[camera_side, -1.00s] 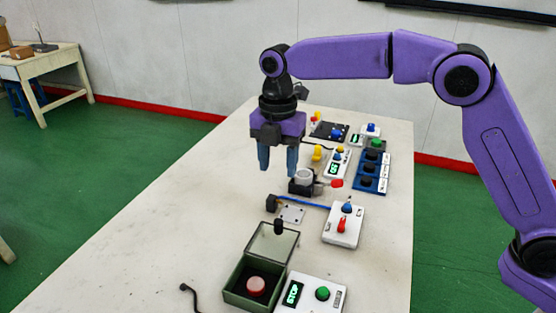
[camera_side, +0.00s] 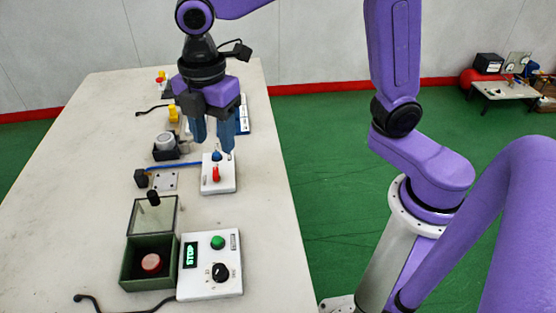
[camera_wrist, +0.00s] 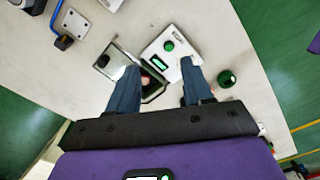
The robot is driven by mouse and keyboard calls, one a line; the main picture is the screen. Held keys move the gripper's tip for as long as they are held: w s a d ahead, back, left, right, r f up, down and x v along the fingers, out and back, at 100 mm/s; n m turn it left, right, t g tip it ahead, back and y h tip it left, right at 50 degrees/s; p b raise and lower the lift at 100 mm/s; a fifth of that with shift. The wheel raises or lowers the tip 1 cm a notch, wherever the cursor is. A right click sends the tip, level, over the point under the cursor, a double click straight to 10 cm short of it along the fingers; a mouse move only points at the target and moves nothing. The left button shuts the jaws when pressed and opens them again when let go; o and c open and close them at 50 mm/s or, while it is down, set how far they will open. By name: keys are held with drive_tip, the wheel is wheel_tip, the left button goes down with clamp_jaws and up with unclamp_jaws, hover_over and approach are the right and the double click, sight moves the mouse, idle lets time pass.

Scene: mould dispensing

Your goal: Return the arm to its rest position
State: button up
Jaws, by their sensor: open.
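My gripper (camera_side: 213,140) is above the table in the side view, with its two blue-grey fingers apart and nothing between them. It points down, over the area around the white box with the red lever (camera_side: 215,174). In the wrist view my gripper (camera_wrist: 160,85) shows both fingers spread. Between and beyond them are the green box with the glass lid (camera_wrist: 122,62) and the white control box (camera_wrist: 160,48). My purple arm reaches over the table from its base at the right.
A grey cylinder (camera_side: 165,142) sits in a black holder farther back. The table's left side (camera_side: 75,180) is clear.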

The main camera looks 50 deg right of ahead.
drive_tip(key=s+d+f+m, duration=0.2)
drive_tip(key=s+d+m, duration=0.2)
drive_tip(key=s+d, duration=0.4)
drive_tip(key=s+d+f+m, duration=0.3)
drive_tip(key=s+d, duration=0.6)
drive_tip(key=s, duration=0.2)
drive_tip(key=shift+s+m, duration=0.15)
drive_tip(key=shift+m, duration=0.25)
